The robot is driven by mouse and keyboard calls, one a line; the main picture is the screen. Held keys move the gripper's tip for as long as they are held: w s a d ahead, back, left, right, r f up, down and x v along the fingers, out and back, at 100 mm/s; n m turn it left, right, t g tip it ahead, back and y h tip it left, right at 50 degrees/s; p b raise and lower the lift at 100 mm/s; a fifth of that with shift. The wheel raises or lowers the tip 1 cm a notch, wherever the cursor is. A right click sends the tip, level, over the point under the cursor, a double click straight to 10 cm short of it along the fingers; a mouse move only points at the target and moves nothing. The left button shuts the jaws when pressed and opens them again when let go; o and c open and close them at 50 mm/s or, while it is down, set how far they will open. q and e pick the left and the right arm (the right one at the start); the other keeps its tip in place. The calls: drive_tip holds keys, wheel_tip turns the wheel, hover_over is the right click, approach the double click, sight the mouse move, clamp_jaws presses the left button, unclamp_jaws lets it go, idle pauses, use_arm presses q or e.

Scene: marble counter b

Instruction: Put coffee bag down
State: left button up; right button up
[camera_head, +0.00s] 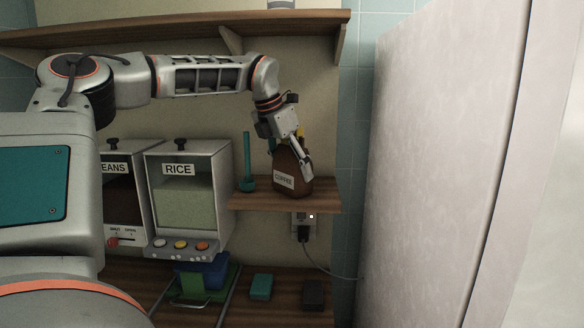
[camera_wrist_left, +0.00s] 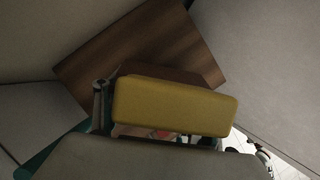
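The coffee bag (camera_head: 283,164) is dark brown with a white COFFEE label. It stands at the right part of the wooden wall shelf, slightly tilted, its base at or just above the board; I cannot tell which. My left gripper (camera_head: 303,164) reaches down onto the bag's upper part from above. One finger lies across its front right side and the other is hidden; it looks shut on the bag. In the left wrist view a yellow block (camera_wrist_left: 175,106) lies close in front of the brown bag top (camera_wrist_left: 190,75). My right gripper is not in view.
A teal ladle-like utensil (camera_head: 246,165) stands just left of the bag. The RICE dispenser (camera_head: 187,190) and BEANS dispenser (camera_head: 124,195) are further left. A plugged socket (camera_head: 304,222) is below the shelf (camera_head: 250,203). A large pale panel (camera_head: 440,180) stands at right.

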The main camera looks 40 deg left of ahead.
sight(286, 158)
use_arm(q)
drive_tip(key=o, duration=0.4)
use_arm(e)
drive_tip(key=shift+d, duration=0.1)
use_arm(q)
drive_tip(key=shift+r, duration=0.3)
drive_tip(key=v, duration=0.5)
drive_tip(key=shift+s, duration=0.4)
drive_tip(key=s+a+b, duration=0.1)
drive_tip(key=s+b, duration=0.2)
drive_tip(key=s, duration=0.8)
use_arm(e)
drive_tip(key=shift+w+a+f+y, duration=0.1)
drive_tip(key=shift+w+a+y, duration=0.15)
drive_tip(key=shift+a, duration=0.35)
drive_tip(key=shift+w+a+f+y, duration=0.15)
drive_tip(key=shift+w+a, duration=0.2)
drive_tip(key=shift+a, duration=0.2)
use_arm(q)
drive_tip(key=shift+f, duration=0.15)
